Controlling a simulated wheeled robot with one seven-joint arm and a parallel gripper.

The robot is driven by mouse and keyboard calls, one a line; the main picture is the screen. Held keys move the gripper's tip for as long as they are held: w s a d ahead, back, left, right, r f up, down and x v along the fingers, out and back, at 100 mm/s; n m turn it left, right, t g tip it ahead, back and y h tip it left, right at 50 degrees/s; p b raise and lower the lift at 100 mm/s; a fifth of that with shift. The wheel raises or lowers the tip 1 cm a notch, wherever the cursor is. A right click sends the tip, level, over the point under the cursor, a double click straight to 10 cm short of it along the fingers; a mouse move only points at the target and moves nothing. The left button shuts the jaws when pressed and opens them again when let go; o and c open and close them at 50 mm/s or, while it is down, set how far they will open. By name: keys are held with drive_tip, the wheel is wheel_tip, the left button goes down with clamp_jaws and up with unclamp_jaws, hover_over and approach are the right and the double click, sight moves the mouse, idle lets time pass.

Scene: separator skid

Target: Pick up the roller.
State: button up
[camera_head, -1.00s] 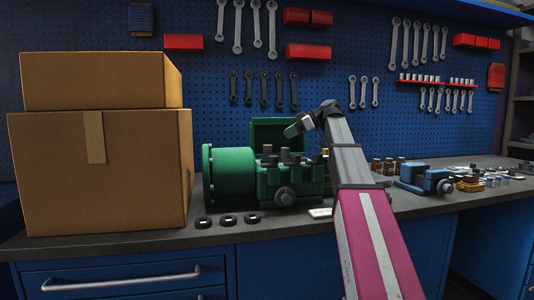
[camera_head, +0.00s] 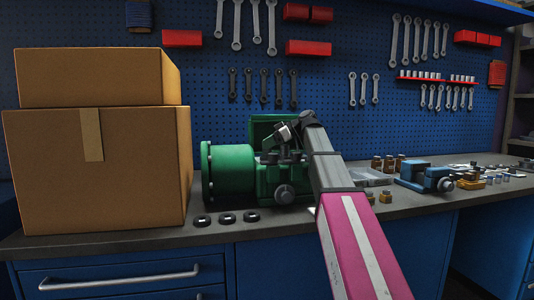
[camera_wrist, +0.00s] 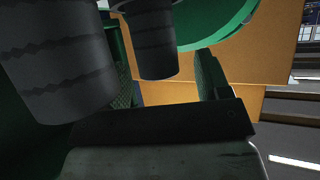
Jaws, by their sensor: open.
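A green machine (camera_head: 228,168) stands on the bench with several dark, stubby cylinders on its top. No part is marked as the roller, and I cannot tell which piece it is. My gripper (camera_head: 283,137) is just above the machine's right half, partly merged with the dark parts behind it. In the wrist view my gripper (camera_wrist: 160,75) has its two fingers spread apart with nothing held between them. Two dark grey cylinders, a near one (camera_wrist: 55,60) and a farther one (camera_wrist: 152,40), fill the upper left there. I cannot tell whether the fingers touch them.
Two stacked cardboard boxes (camera_head: 55,170) stand left of the machine. Several black rings (camera_head: 227,219) lie on the bench's front edge. A blue vice-like tool (camera_head: 424,177) and small fittings are to the right. A pegboard (camera_head: 330,75) with wrenches rises behind.

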drive_tip(key=shift+w+a+f, duration=0.15)
drive_tip(key=shift+a+f, duration=0.2)
drive_tip(key=shift+a, duration=0.2)
drive_tip(key=shift+c, duration=0.3)
drive_tip(key=c, duration=1.1)
drive_tip(key=shift+c, duration=0.7)
drive_tip(key=shift+r, duration=0.15)
